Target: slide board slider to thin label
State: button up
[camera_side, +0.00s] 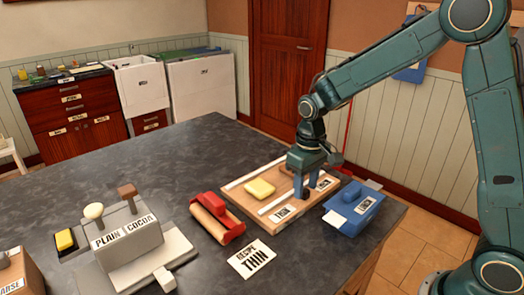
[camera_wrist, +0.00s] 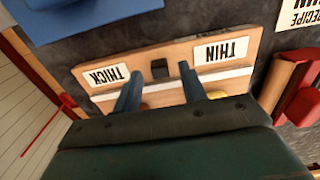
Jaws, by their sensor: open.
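The wooden board (camera_side: 237,190) has white rails, with a yellow slab (camera_side: 259,188) on it. In the wrist view the board (camera_wrist: 150,57) carries a THICK label (camera_wrist: 107,77) at left and a THIN label (camera_wrist: 220,51) at right. A small dark block (camera_wrist: 159,68), apparently the slider, sits between the labels, roughly midway. My gripper (camera_wrist: 159,70) is open, its two blue fingers on either side of the dark block; I cannot tell whether they touch it. In the side view my gripper (camera_side: 304,193) is low over the board's right end and hides the slider.
A red-ended roller (camera_side: 216,218) lies left of the board. A blue box (camera_side: 352,207) stands close on the right. A RECIPE THIN card (camera_side: 252,259) lies in front. The PLAIN/COCOA dispenser (camera_side: 127,245) is at left. The back of the dark table (camera_side: 190,150) is clear.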

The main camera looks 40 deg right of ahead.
jog(key=shift+f, duration=0.45)
grip_shut()
jog(key=shift+a, duration=1.25)
grip_release()
